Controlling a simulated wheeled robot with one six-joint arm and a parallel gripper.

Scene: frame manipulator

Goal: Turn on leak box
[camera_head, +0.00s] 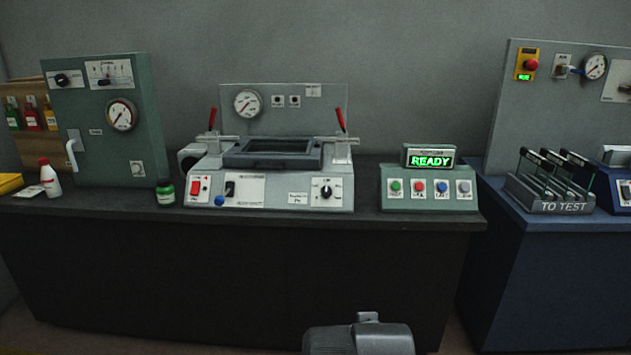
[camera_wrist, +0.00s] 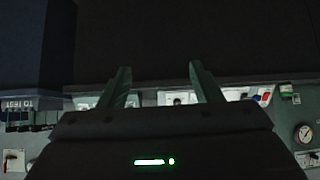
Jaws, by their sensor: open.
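The white bench unit (camera_head: 272,192), with a clamped dark frame on top, stands mid-bench and appears to be the leak box; no label I can read confirms it. Its front has a red rocker switch (camera_head: 195,188), a black switch (camera_head: 230,188), a blue button (camera_head: 219,201) and a black knob (camera_head: 326,192). The switch positions are too small to tell. In the wrist view, which is upside down, the red switch (camera_wrist: 267,95) shows at the right, beyond my fingers. My gripper (camera_wrist: 158,72) is open and empty, apart from the unit.
A lit READY box (camera_head: 430,162) with several buttons stands right of the unit. A blue bench (camera_head: 545,260) holds a TO TEST rack (camera_head: 550,198). Clear floor lies before the dark bench.

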